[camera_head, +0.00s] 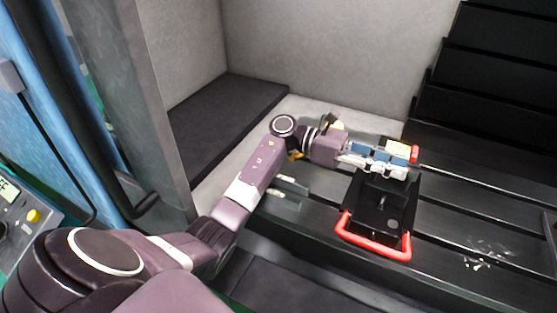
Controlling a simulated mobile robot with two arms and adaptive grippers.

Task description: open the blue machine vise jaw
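The blue machine vise jaw (378,155) shows as blue blocks on the slotted black table, right of the centre of the view. A red end piece and a pale yellowish label sit at its right side. My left arm reaches in from the lower left, and my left gripper (388,165) is at the blue blocks, its silvery fingers lying along their near side. The gripper overlaps the jaw in this view, so contact and finger opening cannot be made out. My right gripper is not in view.
Pale debris (478,264) lies on the slotted table (450,235) at the right. Black stepped covers (495,75) rise behind. A grey post (130,90) and blue panel flank the left.

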